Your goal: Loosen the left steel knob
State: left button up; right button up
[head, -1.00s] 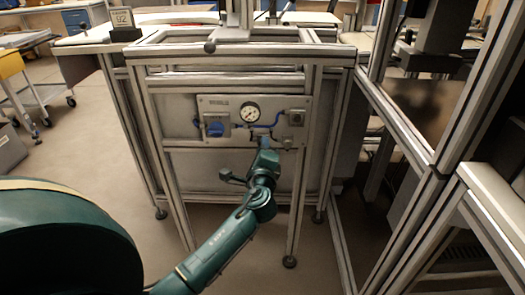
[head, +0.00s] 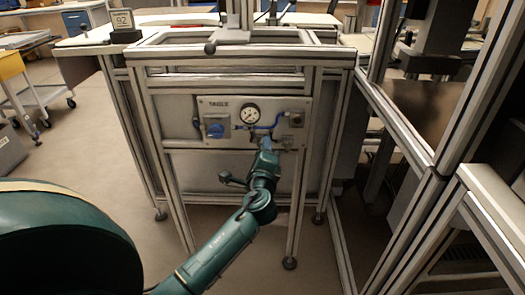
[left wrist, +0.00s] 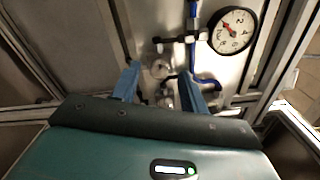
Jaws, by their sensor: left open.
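My left gripper (head: 265,145) is in front of the lower middle of the grey valve panel (head: 215,104), below the pressure gauge. In the left wrist view the gripper (left wrist: 161,78) is open, with its two blue fingers pointing at the panel. A small round steel knob (left wrist: 160,69) shows between the fingers, apart from both as far as I can see. More small steel fittings (left wrist: 166,100) show below it, partly hidden by the gripper. In the head view my gripper covers this spot, so I cannot tell left from right knob there. My right gripper is not in view.
The gauge (head: 249,114) with its white dial sits close by; it also shows in the left wrist view (left wrist: 233,30). Blue tubing (head: 262,127) runs across the panel. Aluminium frame posts (head: 307,165) stand around it.

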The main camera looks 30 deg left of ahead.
pick_arm(q)
jog(key=v, duration=1.3)
jog(key=shift+p, duration=0.35)
jog(key=shift+a, duration=0.1)
